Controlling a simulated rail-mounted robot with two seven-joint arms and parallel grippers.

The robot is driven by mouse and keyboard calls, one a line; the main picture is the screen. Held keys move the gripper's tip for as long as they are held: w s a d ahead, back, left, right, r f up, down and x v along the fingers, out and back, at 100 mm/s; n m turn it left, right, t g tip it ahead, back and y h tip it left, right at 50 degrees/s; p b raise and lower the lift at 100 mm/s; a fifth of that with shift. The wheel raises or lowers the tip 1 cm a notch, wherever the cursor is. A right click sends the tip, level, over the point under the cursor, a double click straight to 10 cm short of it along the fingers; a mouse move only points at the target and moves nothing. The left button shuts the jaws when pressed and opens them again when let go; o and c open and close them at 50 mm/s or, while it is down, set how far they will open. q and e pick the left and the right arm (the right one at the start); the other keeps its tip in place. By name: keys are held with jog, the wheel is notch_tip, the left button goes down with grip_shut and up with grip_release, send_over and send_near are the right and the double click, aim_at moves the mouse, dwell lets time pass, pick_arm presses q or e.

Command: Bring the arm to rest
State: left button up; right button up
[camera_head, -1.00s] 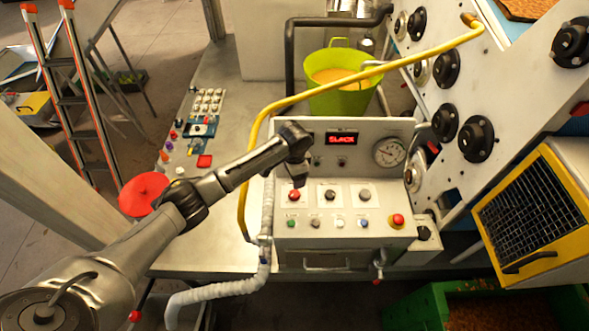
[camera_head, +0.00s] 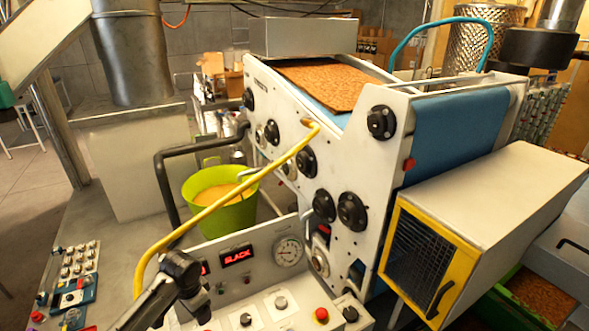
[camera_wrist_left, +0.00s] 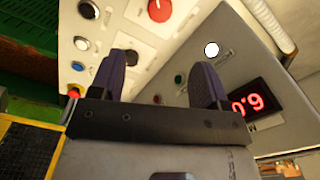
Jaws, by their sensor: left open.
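My left gripper (camera_head: 201,312) comes in from the lower left in the head view, above the left part of a control panel (camera_head: 262,310). In the left wrist view its two dark fingers (camera_wrist_left: 161,75) stand apart, with nothing between them but the panel behind. A large red knob (camera_wrist_left: 160,10) and several small buttons lie beyond the fingertips. A red-lit display (camera_wrist_left: 246,104) sits to their right. My right gripper is not in view.
A yellow rail (camera_head: 215,206) curves up behind my gripper. A green bucket (camera_head: 220,190) stands beyond it. A white press frame (camera_head: 335,160) with black knobs rises to the right, beside a yellow-framed grille box (camera_head: 420,262). A red "SLACK" display (camera_head: 238,255) is lit.

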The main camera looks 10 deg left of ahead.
pick_arm(q)
jog(key=w+d+r+t+y, duration=0.1)
jog(key=w+d+r+t, duration=0.2)
jog(key=r, duration=0.4)
jog(key=w+d+r+t+y, duration=0.1)
jog(key=d+r+t, duration=0.1)
jog(key=r+t, duration=0.4)
jog(key=s+d+r+t+p, duration=0.1)
jog(key=s+d+r+t, duration=0.1)
jog(key=s+d+r, duration=0.35)
jog(key=s+d+f+n+g+p, duration=0.1)
jog(key=s+f+g, duration=0.1)
jog(key=s+f, duration=0.4)
jog(key=s+d+f+n+g+h+p, duration=0.1)
jog(key=s+f+g, duration=0.2)
jog(key=s+f, duration=0.4)
jog(key=s+d+f+n+g+h+p, duration=0.1)
jog(key=s+f, duration=0.6)
jog(key=s, duration=1.4)
jog(key=shift+d+f+n+g+p, duration=0.25)
jog(key=shift+n+g+p, duration=0.1)
jog(key=shift+g, duration=0.35)
jog(key=shift+s, duration=0.1)
